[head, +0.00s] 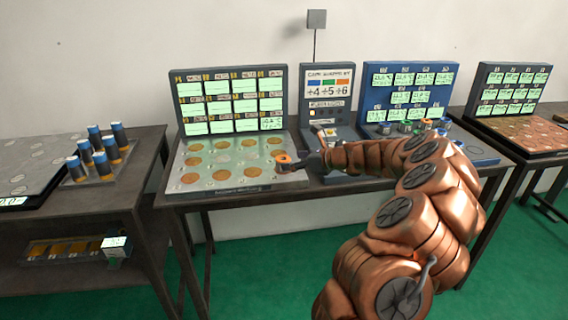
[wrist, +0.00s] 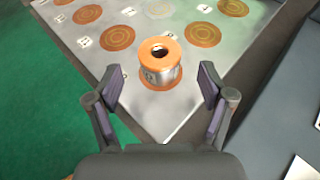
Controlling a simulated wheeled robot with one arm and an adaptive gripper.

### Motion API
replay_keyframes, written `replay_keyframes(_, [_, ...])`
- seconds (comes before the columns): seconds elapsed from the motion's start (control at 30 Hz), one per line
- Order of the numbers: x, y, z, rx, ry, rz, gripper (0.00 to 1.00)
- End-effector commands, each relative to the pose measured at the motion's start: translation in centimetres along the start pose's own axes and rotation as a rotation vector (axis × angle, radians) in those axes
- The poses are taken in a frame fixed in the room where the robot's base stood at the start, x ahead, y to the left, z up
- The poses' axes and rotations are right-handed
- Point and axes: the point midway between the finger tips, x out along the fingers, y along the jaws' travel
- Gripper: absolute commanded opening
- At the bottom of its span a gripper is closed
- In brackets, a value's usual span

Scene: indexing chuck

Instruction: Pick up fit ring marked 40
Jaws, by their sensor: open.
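A ring (wrist: 160,62) with an orange top flange, a dark central hole and a silver body stands upright on an orange disc spot near the corner of the grey plate. Any number on it is too small to read. In the head view the ring (head: 283,158) shows at the plate's right front, beside the tip of my arm. My gripper (wrist: 162,84) is open, its dark fingers to the left and right of the ring with gaps on both sides. In the head view my gripper (head: 312,163) is small and partly hidden by my own arm.
The grey plate (head: 222,160) bears several orange and grey disc spots, with a board of green labels (head: 230,100) behind. A blue board (head: 412,95) with several cylindrical parts stands to the right. Blue-black cylinders (head: 95,140) stand on the left table.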

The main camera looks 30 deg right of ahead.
Motion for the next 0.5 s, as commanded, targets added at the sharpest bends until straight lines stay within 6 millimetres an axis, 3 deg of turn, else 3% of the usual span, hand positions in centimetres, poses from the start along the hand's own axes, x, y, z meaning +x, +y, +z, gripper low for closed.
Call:
replay_keyframes(0.3, [3.7, 0.1, -0.2, -0.004, 0.000, 0.002, 0.81])
replay_keyframes(0.5, [4.8, 0.0, -0.3, -0.004, 0.000, 0.000, 0.81])
